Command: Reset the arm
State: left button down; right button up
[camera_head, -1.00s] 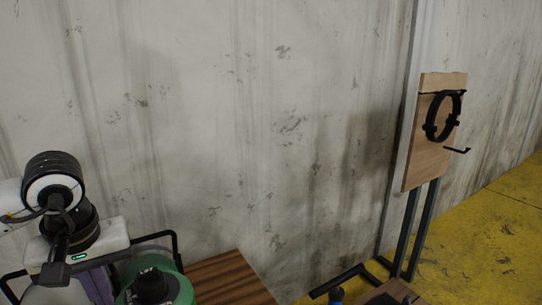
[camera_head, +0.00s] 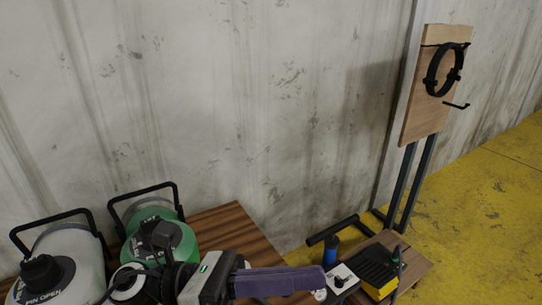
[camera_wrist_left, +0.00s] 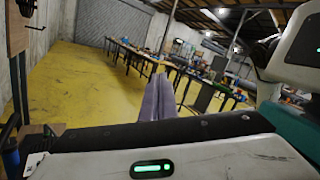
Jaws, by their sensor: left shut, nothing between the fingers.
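My left arm comes in from the lower left in the head view. In the left wrist view the purple fingers (camera_wrist_left: 158,82) show closed and empty, pointing away over the yellow floor. My right gripper is not in view.
A green tank (camera_head: 183,243) and a white tank (camera_head: 80,250), both with black handles, stand left of the arm. A small stand with a yellow-black box (camera_head: 378,268) is to the right. A board with a black ring (camera_head: 430,78) stands by the wall. Long tables (camera_wrist_left: 135,52) are far off.

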pick_arm(q)
jog(key=w+a+f+n+t+y, duration=0.55)
jog(key=n+t, duration=0.25)
jog(key=n, duration=0.7)
jog(key=w+a+f+n+t+y, duration=0.45)
jog(key=f+n+t, duration=0.3)
jog(key=n, duration=0.85)
jog(key=s+a+f+n+g+y, duration=0.2)
jog(key=s+f+n, duration=0.3)
jog(key=f, duration=0.3)
jog(key=s+a+f+n+g+y, duration=0.2)
jog(key=s+a+f+n, duration=0.3)
jog(key=s+f, duration=0.2)
jog(key=s+a+f+n+g+y, duration=0.3)
jog(key=s+f+n, duration=0.3)
jog(key=f, duration=0.5)
jog(key=shift+s+a+f, duration=0.15)
jog(key=shift+s+a, duration=0.05)
jog(key=shift+a, duration=0.1)
